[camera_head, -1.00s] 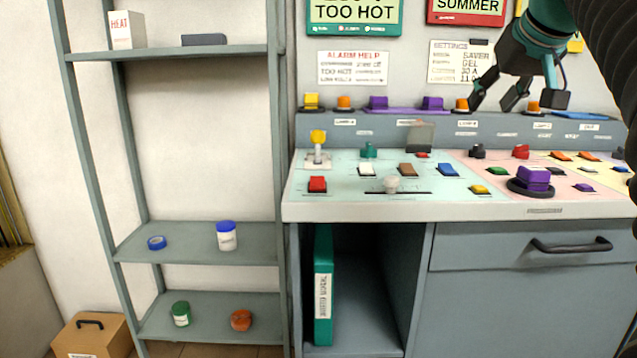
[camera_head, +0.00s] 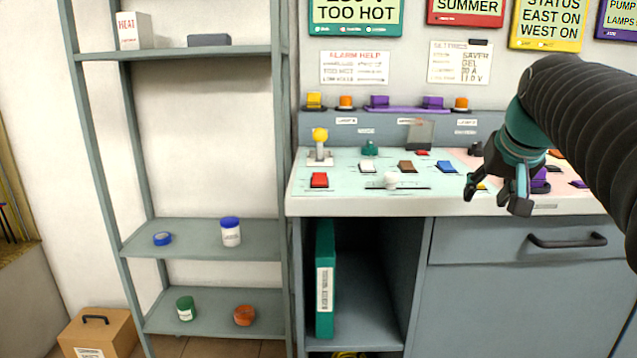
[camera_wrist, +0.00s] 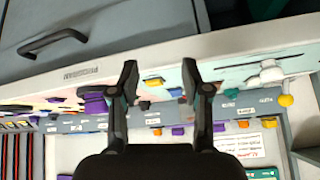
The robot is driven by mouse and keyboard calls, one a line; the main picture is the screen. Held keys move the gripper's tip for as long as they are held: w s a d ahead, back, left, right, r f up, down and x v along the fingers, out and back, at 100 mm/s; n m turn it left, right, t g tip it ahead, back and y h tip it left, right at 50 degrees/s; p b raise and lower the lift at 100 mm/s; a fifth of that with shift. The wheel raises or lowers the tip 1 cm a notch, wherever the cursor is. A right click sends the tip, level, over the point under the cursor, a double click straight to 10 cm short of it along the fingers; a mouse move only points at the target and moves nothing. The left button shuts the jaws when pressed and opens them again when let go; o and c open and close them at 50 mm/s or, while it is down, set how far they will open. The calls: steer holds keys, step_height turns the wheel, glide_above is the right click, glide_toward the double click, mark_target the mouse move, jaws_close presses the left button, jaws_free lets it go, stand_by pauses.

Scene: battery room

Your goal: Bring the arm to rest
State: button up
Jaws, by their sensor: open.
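My gripper (camera_head: 494,193) is at the end of my arm, in front of the control console (camera_head: 365,208), at the right in the head view. It is open and empty. It hides part of the panel, including part of the purple knob (camera_head: 540,180) and a yellow button. My arm reaches in from the right edge.
A grey shelf rack (camera_head: 200,238) with jars and tape stands at the left. A drawer handle (camera_head: 567,241) sticks out below the console top. A box with a handle (camera_head: 98,333) is on the floor. The space before the rack looks clear.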

steer(key=s+a+f+n, duration=0.1)
steer(key=s+a+f, duration=0.5)
steer(key=s+f, duration=0.4)
steer(key=s+a+f+n+g, duration=0.1)
steer(key=s+a+f+n, duration=0.1)
steer(key=s+a+f, duration=0.5)
steer(key=shift+s+f+g+y, duration=0.3)
steer(key=shift+s+f+y, duration=0.1)
steer(key=shift+s+f, duration=2.05)
steer(key=shift+w+f, duration=0.25)
steer(key=shift+w, duration=0.05)
